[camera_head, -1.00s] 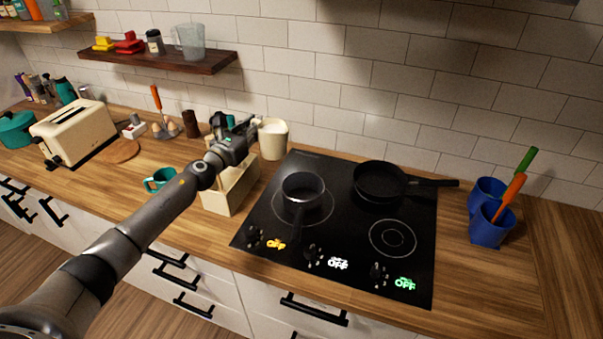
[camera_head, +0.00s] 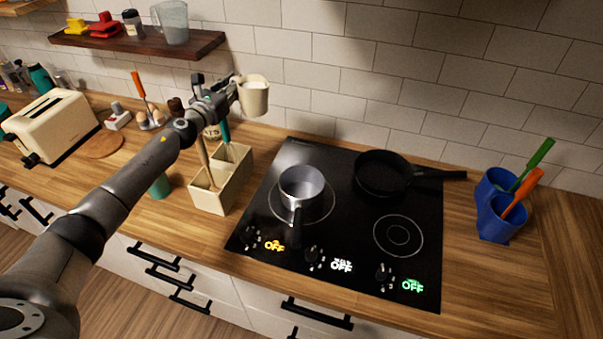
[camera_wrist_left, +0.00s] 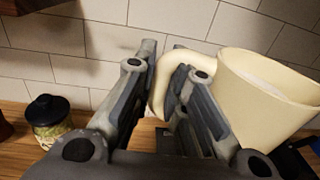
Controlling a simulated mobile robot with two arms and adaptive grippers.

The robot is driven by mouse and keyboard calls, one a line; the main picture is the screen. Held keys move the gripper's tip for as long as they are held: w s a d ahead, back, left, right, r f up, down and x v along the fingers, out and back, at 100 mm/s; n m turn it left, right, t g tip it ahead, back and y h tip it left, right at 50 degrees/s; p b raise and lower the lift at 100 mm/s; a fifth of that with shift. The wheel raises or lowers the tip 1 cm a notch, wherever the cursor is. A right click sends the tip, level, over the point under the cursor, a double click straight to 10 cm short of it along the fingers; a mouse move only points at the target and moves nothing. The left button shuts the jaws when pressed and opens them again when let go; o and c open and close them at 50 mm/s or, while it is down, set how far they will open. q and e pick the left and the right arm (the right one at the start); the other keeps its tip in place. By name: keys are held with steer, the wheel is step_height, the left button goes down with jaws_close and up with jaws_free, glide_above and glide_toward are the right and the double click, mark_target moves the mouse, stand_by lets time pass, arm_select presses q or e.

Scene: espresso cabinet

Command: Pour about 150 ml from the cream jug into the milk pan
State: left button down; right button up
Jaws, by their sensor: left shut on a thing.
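The cream jug (camera_head: 254,99) is held up in the air above the counter, near the back wall, left of the hob. It looks upright, with white liquid showing at its top. My left gripper (camera_head: 232,88) is shut on the jug's handle. The jug and its curved handle also show at the right of the left wrist view (camera_wrist_left: 268,95). The milk pan (camera_head: 300,184), a small grey saucepan, stands on the left back burner with its handle toward the front. It is below and to the right of the jug. My right gripper is not in view.
A cream utensil box (camera_head: 209,200) stands left of the hob. A black frying pan (camera_head: 382,173) sits on the back right burner. Blue cups (camera_head: 494,222) with orange and green handles stand right. A wooden shelf (camera_head: 190,45) is on the wall at upper left.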

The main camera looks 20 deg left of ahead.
mark_target(247, 94)
arm_select(q)
steer(key=shift+s+d+m+t+b, duration=0.2)
steer(key=shift+d+m, duration=0.45)
steer(key=shift+m, duration=0.25)
steer(key=shift+s+d+m+t+b, duration=0.15)
steer(key=shift+d+m, duration=0.45)
steer(key=shift+m, duration=0.3)
